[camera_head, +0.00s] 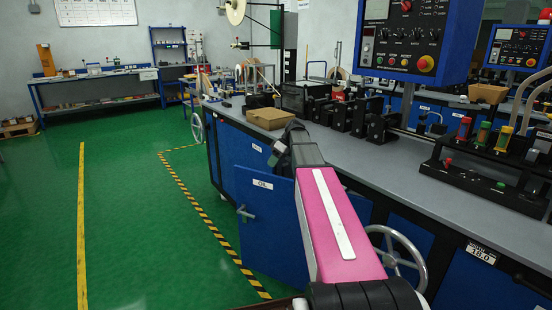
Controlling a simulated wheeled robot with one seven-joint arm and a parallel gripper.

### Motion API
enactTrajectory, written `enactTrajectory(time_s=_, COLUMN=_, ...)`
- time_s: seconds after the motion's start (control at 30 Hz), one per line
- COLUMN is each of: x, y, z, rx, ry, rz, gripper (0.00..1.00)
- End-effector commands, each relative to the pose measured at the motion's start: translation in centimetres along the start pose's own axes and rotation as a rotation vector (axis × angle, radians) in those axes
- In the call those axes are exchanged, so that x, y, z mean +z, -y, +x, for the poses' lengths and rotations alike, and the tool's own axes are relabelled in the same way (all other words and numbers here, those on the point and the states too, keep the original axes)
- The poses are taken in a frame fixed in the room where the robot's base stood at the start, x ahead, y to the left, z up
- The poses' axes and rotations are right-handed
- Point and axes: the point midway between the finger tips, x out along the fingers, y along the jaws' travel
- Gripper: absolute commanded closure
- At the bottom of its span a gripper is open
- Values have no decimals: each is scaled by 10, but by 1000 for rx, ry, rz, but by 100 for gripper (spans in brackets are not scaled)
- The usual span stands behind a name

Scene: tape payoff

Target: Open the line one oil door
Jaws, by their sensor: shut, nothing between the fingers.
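The blue oil door (262,235), with a white OIL label near its top, is on the front of the long blue machine cabinet. It appears to stand out at an angle from the cabinet front, its left edge swung out over the floor. A small metal handle (245,213) is near that left edge. My gripper (276,158) is dark, small and seen from behind at the far end of my pink arm. It looks shut and empty, just above the door's top edge in the picture, apart from the handle. My arm hides the door's right side.
The grey countertop (350,160) carries a cardboard box (270,118) and several black fixtures. A control panel (412,40) hangs above it. Handwheels (395,255) stick out of the cabinet front. Green floor (140,220) with yellow lines is clear on the left.

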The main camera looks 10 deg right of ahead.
Motion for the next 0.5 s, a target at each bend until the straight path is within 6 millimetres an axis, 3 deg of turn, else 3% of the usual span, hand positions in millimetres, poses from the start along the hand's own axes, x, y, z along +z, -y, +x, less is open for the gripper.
enactTrajectory(time_s=0.2, x=0, y=1, z=34, rx=-2, ry=1, rz=0, gripper=100)
enactTrajectory(time_s=0.5, x=0, y=0, z=50, rx=0, ry=0, rz=0, gripper=100)
